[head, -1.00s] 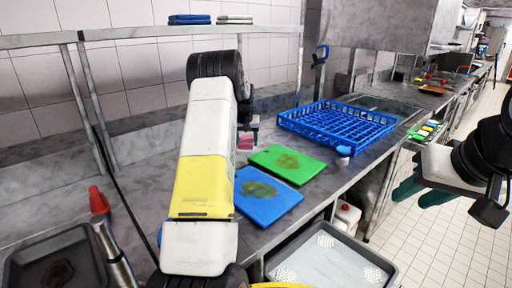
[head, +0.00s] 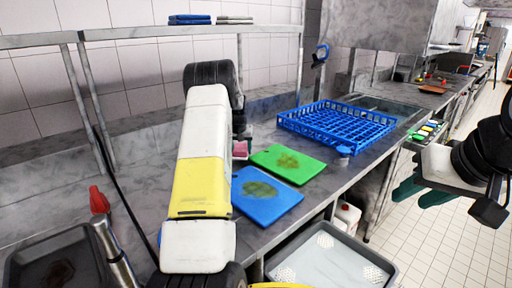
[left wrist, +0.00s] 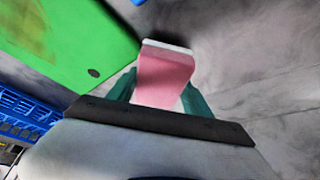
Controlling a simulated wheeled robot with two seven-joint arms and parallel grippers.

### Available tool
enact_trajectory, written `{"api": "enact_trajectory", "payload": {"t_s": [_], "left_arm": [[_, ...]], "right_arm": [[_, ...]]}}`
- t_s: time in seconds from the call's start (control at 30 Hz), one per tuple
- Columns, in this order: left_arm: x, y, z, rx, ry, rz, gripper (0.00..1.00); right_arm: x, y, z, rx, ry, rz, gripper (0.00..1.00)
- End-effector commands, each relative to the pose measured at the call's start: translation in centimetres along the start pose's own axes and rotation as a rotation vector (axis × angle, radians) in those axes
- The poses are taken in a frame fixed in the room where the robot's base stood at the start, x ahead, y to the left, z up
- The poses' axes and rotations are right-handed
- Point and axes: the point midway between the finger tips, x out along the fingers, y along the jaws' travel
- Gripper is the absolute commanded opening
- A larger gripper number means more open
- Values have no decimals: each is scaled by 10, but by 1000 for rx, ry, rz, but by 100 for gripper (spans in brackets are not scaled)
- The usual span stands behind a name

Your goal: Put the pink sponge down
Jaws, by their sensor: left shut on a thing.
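The pink sponge (head: 240,149) is by the back of the counter, just left of the green board. My left gripper, mostly hidden behind my arm in the head view, is shut on it. In the left wrist view the sponge (left wrist: 166,78), with a pale edge at its far end, sits between the teal fingers of my left gripper (left wrist: 160,92). I cannot tell whether the sponge touches the counter. My right gripper (head: 420,193) hangs empty over the floor at the right; I cannot tell how far its fingers are apart.
A green board (head: 288,164) and a blue board (head: 266,196), both stained, lie on the steel counter (head: 312,193). A blue dish rack (head: 337,124) stands beyond them. A red-capped bottle (head: 347,216) and a grey tub (head: 378,246) are below the front edge. A shelf (head: 150,32) runs along the wall.

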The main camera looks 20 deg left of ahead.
Motion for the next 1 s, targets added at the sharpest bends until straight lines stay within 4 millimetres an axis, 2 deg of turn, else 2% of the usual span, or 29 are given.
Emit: {"api": "enact_trajectory", "payload": {"t_s": [0.03, 0.07, 0.17, 0.57, 0.67, 1.0], "left_arm": [[2, 0, 1, 0, -1, 0, 20], [2, 0, 1, 0, 0, 0, 60], [1, 0, 1, 0, 0, 0, 80], [-4, 0, -2, 0, 2, 0, 80], [-17, 0, -4, 0, 5, 0, 80], [-90, 0, -3, 0, 4, 0, 80]], "right_arm": [[0, 0, 0, 0, 0, 0, 36], [0, 0, 0, 0, 0, 0, 36], [0, 0, 0, 0, 0, 0, 36], [0, 0, 0, 0, 0, 0, 36], [0, 0, 0, 0, 0, 0, 36], [0, 0, 0, 0, 0, 0, 36]]}}
